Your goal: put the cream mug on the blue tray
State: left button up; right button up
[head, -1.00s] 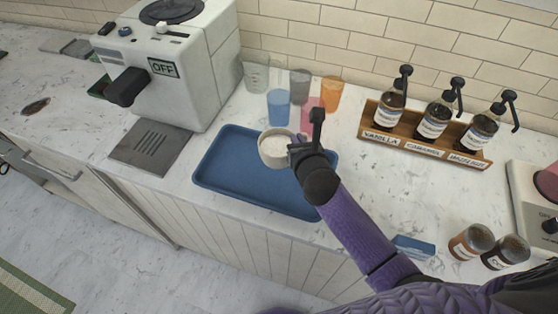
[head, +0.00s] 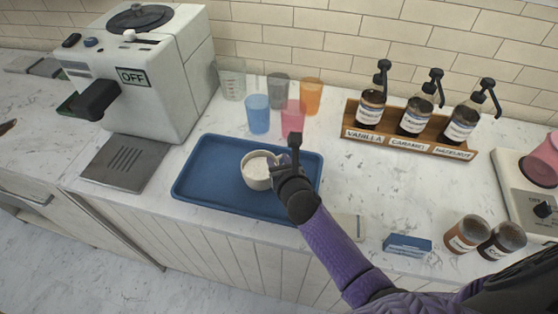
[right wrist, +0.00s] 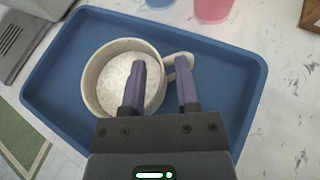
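The cream mug (head: 256,172), with pale contents, appears to stand upright on the blue tray (head: 205,187), right of its middle. In the right wrist view the mug (right wrist: 90,85) has its handle on the right, and the tray (right wrist: 225,110) lies around it. My right gripper (head: 290,163) is at the mug's handle side. In the right wrist view its fingers (right wrist: 162,75) are apart, with the mug's rim and handle side between them. The left fingertip overlaps the mug's opening and the other overlaps the handle. My left gripper is out of view.
A blue cup (head: 257,114), pink cup (head: 293,118), orange cup (head: 311,96) and grey cup (head: 278,90) stand behind the tray. The coffee machine (head: 150,75) is left. A syrup rack (head: 408,143), blue box (head: 407,246) and two brown jars (head: 466,234) are right.

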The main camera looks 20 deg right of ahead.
jog(key=shift+r, duration=0.25)
jog(key=p+v, duration=0.3)
jog(key=v, duration=0.9)
jog(key=shift+p, duration=0.3)
